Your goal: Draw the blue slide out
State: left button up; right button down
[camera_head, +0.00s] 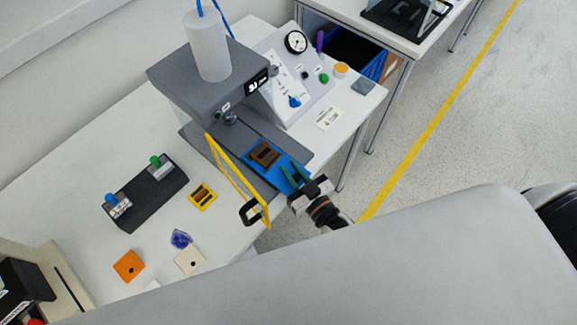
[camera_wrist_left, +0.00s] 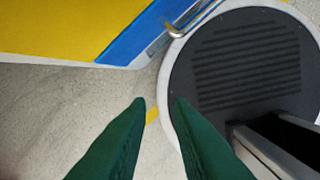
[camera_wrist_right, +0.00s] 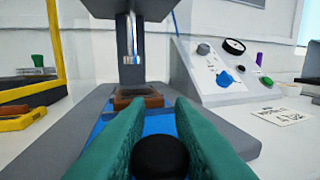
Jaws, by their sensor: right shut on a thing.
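The blue slide (camera_head: 285,168) lies at the front of the grey press machine (camera_head: 185,85), with a brown slotted block (camera_head: 264,155) on it. My right gripper (camera_head: 292,180) is at the slide's front end.
A yellow-framed door (camera_head: 235,175) with a black handle stands open left of the slide. A control panel (camera_head: 290,75) stands at the right. Floor is free at right.

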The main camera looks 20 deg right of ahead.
jog(key=c, duration=1.6)
grip_release()
jog(key=shift+s+d+f, duration=0.1)
jog(key=o, duration=0.3)
jog(key=shift+s+d, duration=0.1)
jog(key=shift+s, duration=0.05)
jog(key=shift+o, duration=0.2)
jog(key=shift+s, duration=0.35)
jog(key=b+v, duration=0.2)
jog(key=v, duration=0.9)
jog(key=shift+s+b, duration=0.2)
jog(key=shift+b, duration=0.2)
jog(key=shift+d, duration=0.15)
